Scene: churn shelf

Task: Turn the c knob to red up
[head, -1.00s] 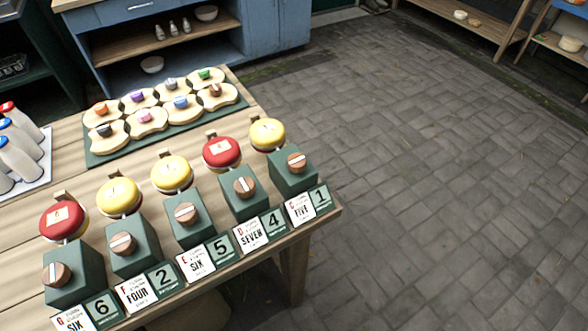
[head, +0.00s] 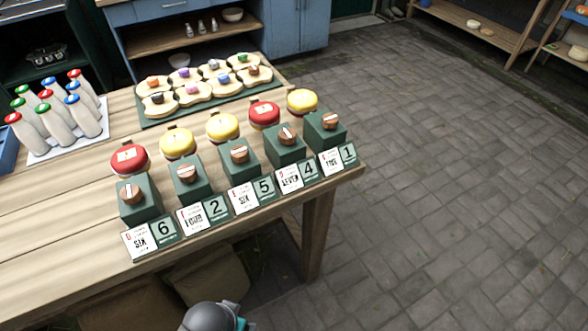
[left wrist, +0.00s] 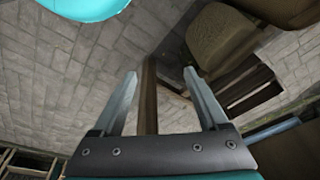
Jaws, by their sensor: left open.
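Several green boxes with wooden knobs stand in a row along the table's front edge in the head view. My right gripper is not in view.
Other discs, red (head: 264,115) and yellow (head: 223,127), stand behind the remaining boxes. Capped bottles (head: 58,124) stand on a white tray at left. A green board (head: 152,121) with wooden pieces lies behind. The table leg (head: 316,236) stands at front right; paved floor (head: 440,190) is open.

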